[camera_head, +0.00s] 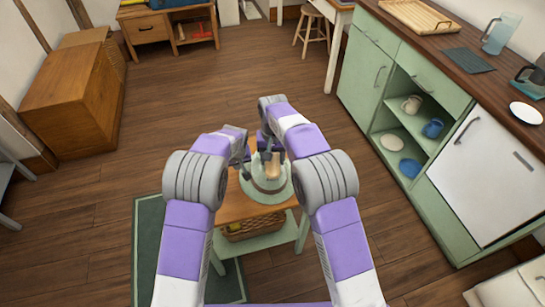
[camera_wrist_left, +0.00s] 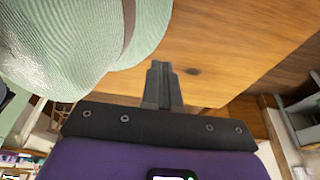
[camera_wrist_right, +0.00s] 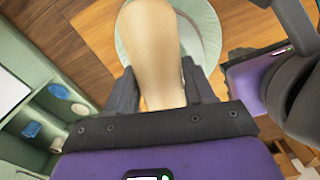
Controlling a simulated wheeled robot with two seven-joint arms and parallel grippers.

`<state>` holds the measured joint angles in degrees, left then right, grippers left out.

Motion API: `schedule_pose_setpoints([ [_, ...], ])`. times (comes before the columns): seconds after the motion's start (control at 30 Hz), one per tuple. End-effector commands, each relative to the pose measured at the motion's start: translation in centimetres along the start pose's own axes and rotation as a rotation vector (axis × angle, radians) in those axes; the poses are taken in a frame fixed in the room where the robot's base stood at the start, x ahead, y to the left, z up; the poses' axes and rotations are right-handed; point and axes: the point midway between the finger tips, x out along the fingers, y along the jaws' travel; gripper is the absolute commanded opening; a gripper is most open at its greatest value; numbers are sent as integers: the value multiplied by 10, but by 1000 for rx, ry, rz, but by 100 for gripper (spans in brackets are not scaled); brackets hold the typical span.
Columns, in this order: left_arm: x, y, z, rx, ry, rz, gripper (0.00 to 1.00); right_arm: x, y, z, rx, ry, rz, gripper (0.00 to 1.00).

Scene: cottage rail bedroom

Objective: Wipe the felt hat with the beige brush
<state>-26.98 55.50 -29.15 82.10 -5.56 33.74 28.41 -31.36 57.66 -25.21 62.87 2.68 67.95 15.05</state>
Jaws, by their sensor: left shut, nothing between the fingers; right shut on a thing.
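The felt hat (camera_head: 256,190) is pale green with a brown band and lies on a small wooden table (camera_head: 232,210) between my arms. In the left wrist view the hat (camera_wrist_left: 75,45) fills the upper left. My right gripper (camera_head: 267,150) is shut on the beige brush (camera_head: 273,168) and holds it over the hat. In the right wrist view the brush (camera_wrist_right: 150,50) stands between the fingers, with the hat's brim (camera_wrist_right: 203,30) behind it; I cannot tell whether they touch. My left gripper (camera_wrist_left: 163,75) is shut and empty, beside the hat above the tabletop.
A wicker basket (camera_head: 250,229) sits on the table's lower shelf. A green cabinet (camera_head: 355,75) with open shelves stands at the right. A wooden chest (camera_head: 70,95) stands at the left. The floor around the table is largely clear, with a dark green rug (camera_head: 148,240).

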Motion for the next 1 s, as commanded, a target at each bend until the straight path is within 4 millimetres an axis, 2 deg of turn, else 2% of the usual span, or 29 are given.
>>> schedule_pose_setpoints([
  [1.0, 0, 0, 0, 0, 0, 0, 0, 18, 0, 0, 0, -1, 0, 29],
])
